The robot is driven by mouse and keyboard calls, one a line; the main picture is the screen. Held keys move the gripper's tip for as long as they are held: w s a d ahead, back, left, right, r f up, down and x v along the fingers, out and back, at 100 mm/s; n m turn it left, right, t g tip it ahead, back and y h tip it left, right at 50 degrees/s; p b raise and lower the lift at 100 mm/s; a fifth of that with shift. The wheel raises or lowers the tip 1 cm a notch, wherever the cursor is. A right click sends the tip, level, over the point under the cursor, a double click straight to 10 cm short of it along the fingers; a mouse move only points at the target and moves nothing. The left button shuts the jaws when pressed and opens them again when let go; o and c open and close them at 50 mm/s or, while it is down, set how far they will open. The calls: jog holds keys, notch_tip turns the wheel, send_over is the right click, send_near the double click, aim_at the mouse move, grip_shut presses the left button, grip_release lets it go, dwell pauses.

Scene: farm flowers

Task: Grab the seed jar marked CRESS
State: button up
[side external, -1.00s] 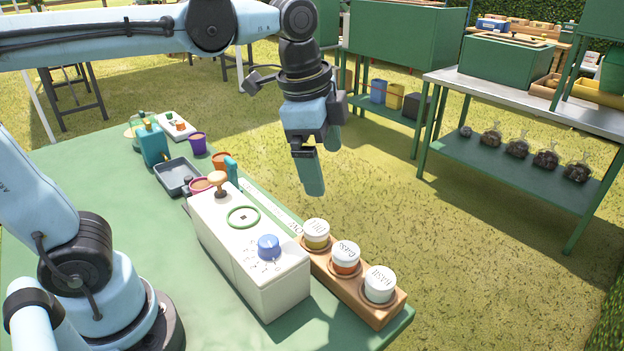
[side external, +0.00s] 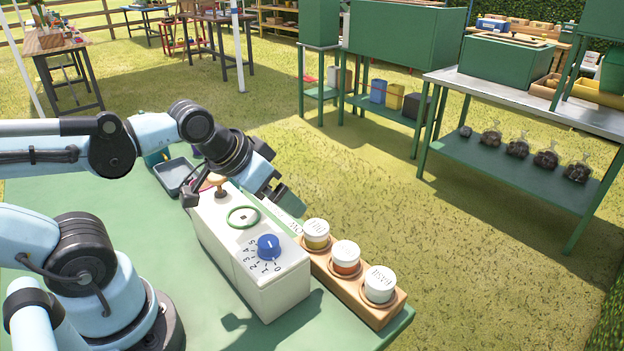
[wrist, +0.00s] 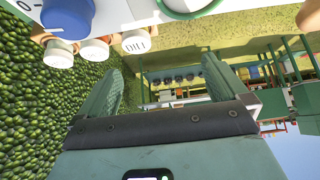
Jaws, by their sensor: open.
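Three seed jars with white lids stand in a wooden rack (side external: 362,306) along the table's right edge. The middle jar (side external: 345,254), with orange-red contents, seems to be marked CRESS; its lettering is small and blurred. The nearer jar (side external: 380,284) seems to read BASIL and the farther jar (side external: 316,234) DILL. In the wrist view the middle jar (wrist: 95,51) is upper left, between the other two. My gripper (side external: 285,201) is open and empty, tilted, above the far end of the white box and short of the rack. Its fingers (wrist: 160,88) also show in the wrist view, apart from the jars.
A white box (side external: 262,277) with a blue dial (side external: 268,247) and a green ring (side external: 243,217) stands right beside the rack. A wooden-handled knob (side external: 220,187) rises at its far end. A grey tray (side external: 177,174) lies behind. Grass is beyond the table edge.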

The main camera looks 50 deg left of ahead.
jog(key=c, duration=0.4)
jog(key=shift+o, duration=0.2)
notch_tip(320, 180, up, 5)
jog(key=d+m+t+y, duration=0.2)
jog(key=d+m+y, duration=0.7)
jog(key=d+m, duration=1.35)
jog(key=m, duration=0.5)
send_near(346, 252)
jog(key=w+a, duration=0.1)
jog(key=shift+n+g, duration=0.25)
jog(key=shift+g, duration=0.05)
jog(key=shift+x, duration=3.85)
